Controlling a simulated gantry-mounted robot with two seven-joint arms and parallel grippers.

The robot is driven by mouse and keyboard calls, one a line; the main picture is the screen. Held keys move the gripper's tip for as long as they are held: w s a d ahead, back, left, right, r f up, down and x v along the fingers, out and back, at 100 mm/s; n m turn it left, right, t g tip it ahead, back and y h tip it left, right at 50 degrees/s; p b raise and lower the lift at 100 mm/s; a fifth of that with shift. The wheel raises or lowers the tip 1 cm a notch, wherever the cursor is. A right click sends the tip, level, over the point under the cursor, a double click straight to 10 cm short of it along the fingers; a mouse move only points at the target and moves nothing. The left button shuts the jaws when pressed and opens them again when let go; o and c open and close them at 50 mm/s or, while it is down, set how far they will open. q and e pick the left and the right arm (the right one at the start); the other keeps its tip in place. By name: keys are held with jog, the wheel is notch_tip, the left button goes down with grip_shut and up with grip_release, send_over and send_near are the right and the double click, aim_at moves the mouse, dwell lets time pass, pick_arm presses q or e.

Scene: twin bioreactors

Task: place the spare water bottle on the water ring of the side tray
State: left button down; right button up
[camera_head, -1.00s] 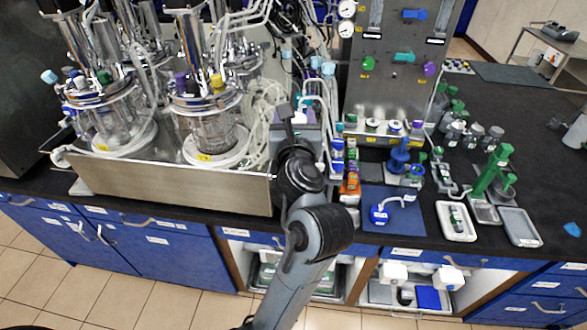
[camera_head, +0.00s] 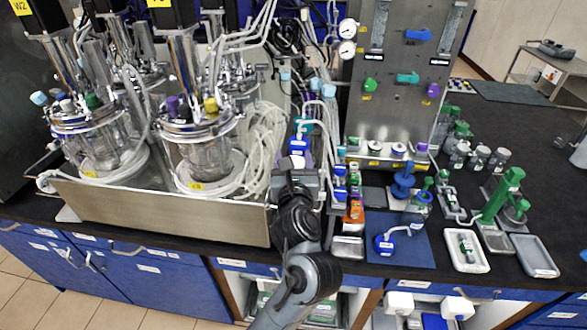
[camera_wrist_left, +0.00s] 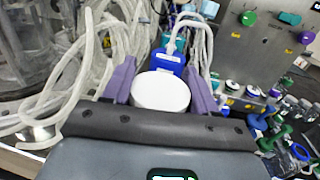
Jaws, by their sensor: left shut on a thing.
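My left gripper (camera_head: 298,163) reaches in from the bottom middle of the head view, just right of the steel bioreactor tub. In the left wrist view its purple fingers (camera_wrist_left: 160,88) are shut on a bottle with a round white face (camera_wrist_left: 160,92). I take this to be the spare water bottle. A blue part (camera_wrist_left: 168,62) with a pale label shows right behind the white face. In the head view a blue, labelled part (camera_head: 298,146) shows just beyond the fingers. I cannot make out the water ring or side tray; whether the bottle touches a support is unclear.
White tubing (camera_head: 262,140) lies close left of my gripper. Blue-labelled bottles (camera_head: 340,183) and an orange-labelled one (camera_head: 354,209) stand close right. A blue mat (camera_head: 410,247) carries another blue-capped bottle (camera_head: 384,244). A steel panel (camera_head: 392,80) rises behind.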

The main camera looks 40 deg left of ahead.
pick_arm(q)
notch_tip(320, 180, down, 2)
dwell(0.4)
jog(key=shift+f, duration=0.1)
jog(key=shift+f+b, duration=0.1)
jog(key=shift+b, duration=0.3)
jog(key=shift+c, duration=1.6)
grip_release()
jog(key=shift+a, duration=0.1)
